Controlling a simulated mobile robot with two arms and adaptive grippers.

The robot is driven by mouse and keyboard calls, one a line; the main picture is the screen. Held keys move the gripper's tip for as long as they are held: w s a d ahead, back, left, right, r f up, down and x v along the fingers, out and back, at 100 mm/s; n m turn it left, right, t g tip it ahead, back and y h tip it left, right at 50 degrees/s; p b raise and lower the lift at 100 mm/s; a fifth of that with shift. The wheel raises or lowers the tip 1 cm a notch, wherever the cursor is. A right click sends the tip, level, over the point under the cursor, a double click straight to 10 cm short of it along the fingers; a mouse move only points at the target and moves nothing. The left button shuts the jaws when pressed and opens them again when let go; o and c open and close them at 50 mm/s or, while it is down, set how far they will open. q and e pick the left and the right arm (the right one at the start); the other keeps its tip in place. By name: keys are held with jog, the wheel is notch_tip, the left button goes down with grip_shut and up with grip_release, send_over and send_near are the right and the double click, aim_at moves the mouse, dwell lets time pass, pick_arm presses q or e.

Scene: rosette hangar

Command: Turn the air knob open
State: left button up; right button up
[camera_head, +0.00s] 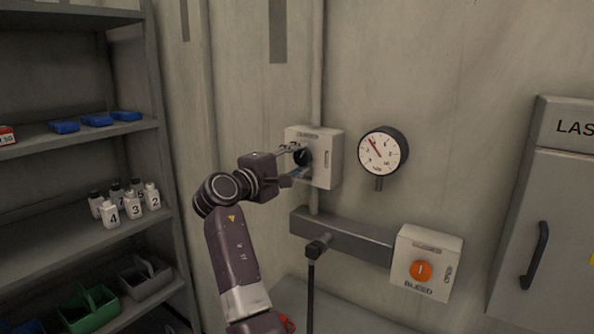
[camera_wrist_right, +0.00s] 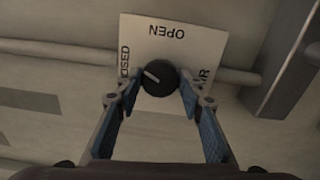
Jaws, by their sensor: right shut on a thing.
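The air knob (camera_wrist_right: 159,78) is a round black knob with a white pointer line, on a pale wall box (camera_head: 327,158). In the right wrist view its plate (camera_wrist_right: 195,50) appears upside down, with OPEN at the top, CLOSED at the left and part of AIR at the right. The pointer line points left and slightly up, nearer CLOSED than OPEN. My right gripper (camera_head: 293,162) is shut on the knob, with its blue-padded fingers on either side of it. The head view shows the knob (camera_head: 302,156) partly behind the fingers. My left gripper is not in view.
A round gauge (camera_head: 382,152) hangs right of the box. Shelves (camera_head: 80,150) with numbered bottles stand left. A grey cabinet (camera_head: 550,200) stands right.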

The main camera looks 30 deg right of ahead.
jog(key=m+b, duration=0.5)
jog(key=m, duration=0.1)
jog(key=shift+d+r+m, duration=0.1)
jog(key=shift+m, duration=0.2)
jog(key=m+b, duration=0.2)
jog(key=m, duration=0.1)
jog(key=shift+r+m+b, duration=0.2)
jog(key=shift+m+b, duration=0.55)
jog(key=shift+m, duration=0.65)
jog(key=o, duration=0.9)
jog(key=shift+o, duration=1.3)
jog(key=shift+d+f, duration=0.25)
jog(key=shift+a, duration=0.1)
